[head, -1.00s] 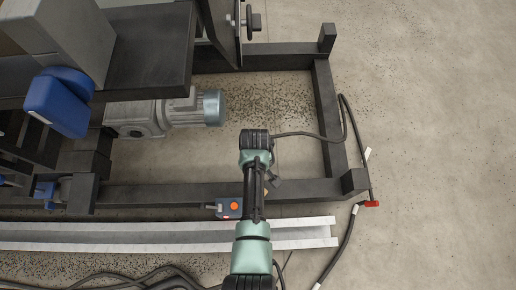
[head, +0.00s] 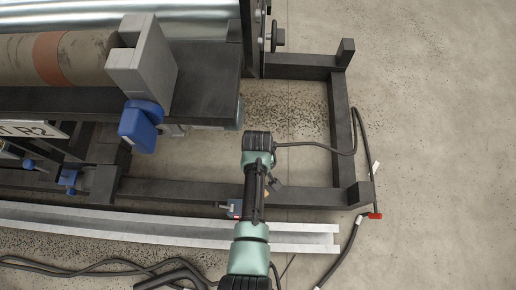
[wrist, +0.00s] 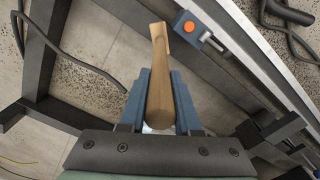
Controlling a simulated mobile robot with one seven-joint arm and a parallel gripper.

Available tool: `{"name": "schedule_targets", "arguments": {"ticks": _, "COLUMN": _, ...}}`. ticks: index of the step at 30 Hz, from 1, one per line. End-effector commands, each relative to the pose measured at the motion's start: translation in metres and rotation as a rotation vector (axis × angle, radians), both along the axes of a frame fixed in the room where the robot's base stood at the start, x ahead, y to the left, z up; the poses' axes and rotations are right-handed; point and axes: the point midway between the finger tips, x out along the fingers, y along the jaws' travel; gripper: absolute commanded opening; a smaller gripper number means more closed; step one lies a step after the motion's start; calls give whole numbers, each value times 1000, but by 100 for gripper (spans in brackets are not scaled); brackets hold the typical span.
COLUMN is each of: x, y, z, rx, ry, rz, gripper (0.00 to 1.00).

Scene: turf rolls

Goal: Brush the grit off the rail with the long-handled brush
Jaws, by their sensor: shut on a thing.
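My gripper (wrist: 160,82) is shut on a pale wooden handle (wrist: 159,95), which I take to be the brush's. The handle points away from the wrist camera, and no bristles show. In the head view my arm hides most of the gripper and handle. The rail (head: 150,226) is a long pale metal channel lying across the lower part of the head view, passing behind my arm. It also crosses the upper right of the wrist view (wrist: 257,50); the handle appears apart from it. I cannot make out grit on the rail itself; dark grit (head: 290,108) lies on the floor.
A dark steel frame (head: 342,130) stands beyond the rail, under a machine with a roll (head: 75,58) and blue housing (head: 140,122). A control box with an orange button (wrist: 188,27) sits near the rail. Cables (head: 110,268) lie nearby. Floor at right is open.

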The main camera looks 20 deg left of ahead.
Motion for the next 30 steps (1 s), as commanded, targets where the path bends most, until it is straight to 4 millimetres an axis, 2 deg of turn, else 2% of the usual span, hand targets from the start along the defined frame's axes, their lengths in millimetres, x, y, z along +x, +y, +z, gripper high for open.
{"name": "schedule_targets", "arguments": {"ticks": 1, "x": 1, "y": 1, "z": 10, "rx": 1, "ry": -2, "rz": 0, "gripper": 0}}
{"name": "schedule_targets", "arguments": {"ticks": 6, "x": 1, "y": 2, "z": 23, "rx": 1, "ry": -2, "rz": -1, "gripper": 0}}
{"name": "schedule_targets", "arguments": {"ticks": 23, "x": 7, "y": 0, "z": 29, "rx": -1, "ry": -5, "rz": -24, "gripper": 0}}
{"name": "schedule_targets", "arguments": {"ticks": 26, "x": 14, "y": -4, "z": 39, "rx": -3, "ry": -6, "rz": -66, "gripper": 0}}
{"name": "schedule_targets", "arguments": {"ticks": 30, "x": 31, "y": -15, "z": 64, "rx": -6, "ry": -10, "rz": -164, "gripper": 0}}
